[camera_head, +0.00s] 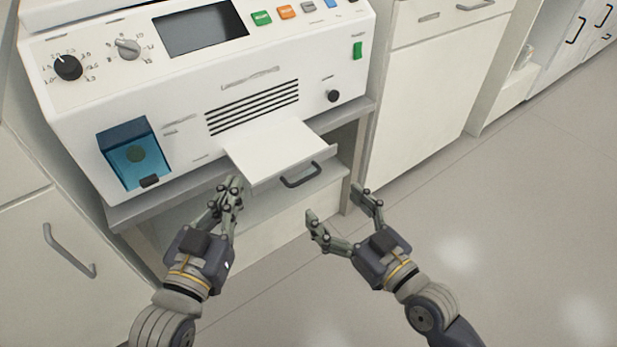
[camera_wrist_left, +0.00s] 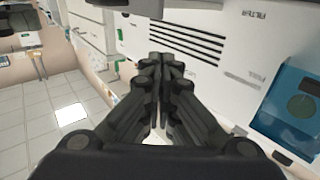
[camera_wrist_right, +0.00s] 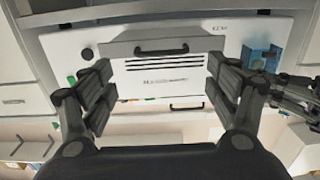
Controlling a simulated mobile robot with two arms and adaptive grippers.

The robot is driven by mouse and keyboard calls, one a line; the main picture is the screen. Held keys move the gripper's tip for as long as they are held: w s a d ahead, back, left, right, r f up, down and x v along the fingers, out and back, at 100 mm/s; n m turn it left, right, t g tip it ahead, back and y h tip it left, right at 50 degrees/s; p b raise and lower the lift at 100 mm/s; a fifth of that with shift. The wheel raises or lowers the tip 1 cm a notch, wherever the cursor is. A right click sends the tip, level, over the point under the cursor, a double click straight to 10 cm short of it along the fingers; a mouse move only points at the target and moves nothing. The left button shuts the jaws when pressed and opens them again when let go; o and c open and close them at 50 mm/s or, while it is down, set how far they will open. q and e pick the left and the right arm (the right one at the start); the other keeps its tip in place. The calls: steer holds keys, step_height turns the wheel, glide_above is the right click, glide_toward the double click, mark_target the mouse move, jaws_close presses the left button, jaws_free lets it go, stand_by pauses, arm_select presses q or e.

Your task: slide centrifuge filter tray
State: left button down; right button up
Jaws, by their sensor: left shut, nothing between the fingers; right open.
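The white centrifuge (camera_head: 180,120) stands on a bench. Its filter tray (camera_head: 275,150) sticks out of the front below the vents, with a black handle (camera_head: 301,175) on its front edge. My left gripper (camera_head: 232,186) is shut and empty just left of and in front of the tray; it also shows shut in the left wrist view (camera_wrist_left: 165,62). My right gripper (camera_head: 337,203) is open and empty, in front of and below the handle. In the right wrist view its fingers (camera_wrist_right: 160,85) are spread wide, with the tray (camera_wrist_right: 125,47) and its handle (camera_wrist_right: 160,51) farther off between and above them.
The blue window (camera_head: 135,155) is at the machine's lower left, with knobs and a dark screen (camera_head: 200,30) above. Cabinets (camera_head: 435,80) stand to the right and lower left. The floor (camera_head: 520,210) at the right is clear.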

mark_target(307, 177)
arm_select(q)
step_height(307, 177, up, 7)
steer(key=s+t+h+b, duration=0.1)
steer(key=t, duration=0.3)
steer(key=shift+s+d+r+h, duration=0.2)
steer(key=shift+d+h, duration=0.1)
steer(key=shift+h, duration=0.1)
arm_select(e)
steer(key=shift+x, duration=4.9)
